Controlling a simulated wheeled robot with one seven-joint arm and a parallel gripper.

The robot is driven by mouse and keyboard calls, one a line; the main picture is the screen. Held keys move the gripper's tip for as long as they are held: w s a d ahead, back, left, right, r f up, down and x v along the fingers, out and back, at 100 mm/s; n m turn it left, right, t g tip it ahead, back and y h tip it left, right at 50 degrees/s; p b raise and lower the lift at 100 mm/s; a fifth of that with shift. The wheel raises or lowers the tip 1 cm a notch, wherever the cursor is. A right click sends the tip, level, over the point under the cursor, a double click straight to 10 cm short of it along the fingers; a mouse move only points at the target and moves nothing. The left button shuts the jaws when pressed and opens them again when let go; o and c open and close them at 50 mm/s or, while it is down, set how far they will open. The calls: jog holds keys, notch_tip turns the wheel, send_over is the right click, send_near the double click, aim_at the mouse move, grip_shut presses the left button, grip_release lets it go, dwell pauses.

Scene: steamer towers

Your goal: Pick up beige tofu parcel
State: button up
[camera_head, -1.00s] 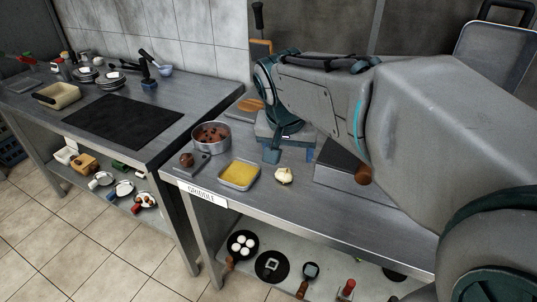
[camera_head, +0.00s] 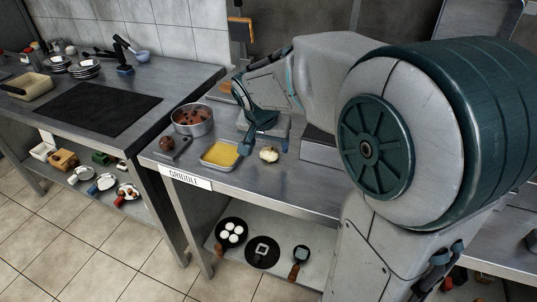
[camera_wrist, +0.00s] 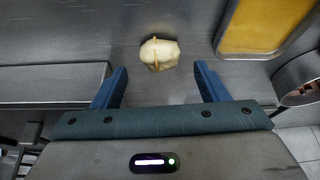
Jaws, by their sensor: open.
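The beige tofu parcel (camera_head: 269,154) is a small, pale, gathered bundle on the steel counter (camera_head: 222,182), right of a tray of yellow food. In the wrist view the parcel (camera_wrist: 159,53) lies just beyond the fingertips, centred between them and not touching them. My gripper (camera_wrist: 161,76) is open and empty, with its two blue fingers spread to the parcel's left and right. In the head view my gripper (camera_head: 266,146) is behind the parcel, close to the counter; the right finger is partly hidden.
The yellow tray (camera_head: 220,155) is close left of the parcel. A pot of brown pieces (camera_head: 193,120) and a dark round item on a small board (camera_head: 167,144) stand farther left. A steel box (camera_head: 318,150) is to the right. Pans (camera_head: 262,252) sit on the lower shelf.

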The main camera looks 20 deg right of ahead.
aim_at(270, 152)
jog(key=x, duration=0.3)
jog(key=shift+f, duration=0.3)
jog(key=shift+c, duration=0.4)
jog(key=c, duration=1)
notch_tip(270, 152, up, 10)
jog(key=shift+r+p, duration=0.1)
jog(key=shift+p, duration=0.55)
